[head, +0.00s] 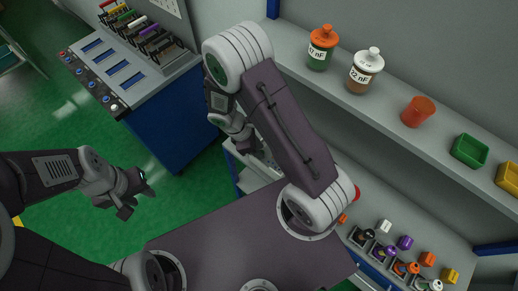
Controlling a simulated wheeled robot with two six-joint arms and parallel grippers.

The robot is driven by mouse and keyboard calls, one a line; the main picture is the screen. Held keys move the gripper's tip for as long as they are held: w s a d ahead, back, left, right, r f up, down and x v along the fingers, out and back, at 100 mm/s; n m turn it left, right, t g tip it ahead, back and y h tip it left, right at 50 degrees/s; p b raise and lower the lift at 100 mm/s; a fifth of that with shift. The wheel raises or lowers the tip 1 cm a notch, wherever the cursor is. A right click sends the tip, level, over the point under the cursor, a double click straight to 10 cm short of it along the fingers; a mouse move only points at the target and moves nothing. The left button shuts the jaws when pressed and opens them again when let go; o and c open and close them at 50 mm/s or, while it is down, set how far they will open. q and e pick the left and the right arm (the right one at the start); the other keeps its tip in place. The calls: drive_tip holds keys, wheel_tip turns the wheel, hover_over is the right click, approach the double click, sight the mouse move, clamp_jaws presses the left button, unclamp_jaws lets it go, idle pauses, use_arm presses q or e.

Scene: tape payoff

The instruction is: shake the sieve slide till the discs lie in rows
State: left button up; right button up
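I cannot pick out the sieve slide or any discs in the head view. My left gripper (135,192) hangs over the green floor at the left, with its fingers apart and nothing between them. My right arm bends up and over, and its gripper (252,146) points down near the pale bench by the wall. Its fingertips are mostly hidden behind my own arm, so I cannot see whether they hold anything. A pale surface (246,181) shows just below it, also partly covered by the arm.
A blue-sided bench (160,119) with blue slots and a colourful rack (150,38) stands at upper left. The wall shelf (385,117) holds two labelled jars, an orange cup (418,111), a green bin (469,151) and a yellow bin. Several small coloured parts sit on the bench below.

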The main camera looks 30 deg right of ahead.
drive_tip(key=v, duration=0.8)
drive_tip(key=shift+r, duration=0.25)
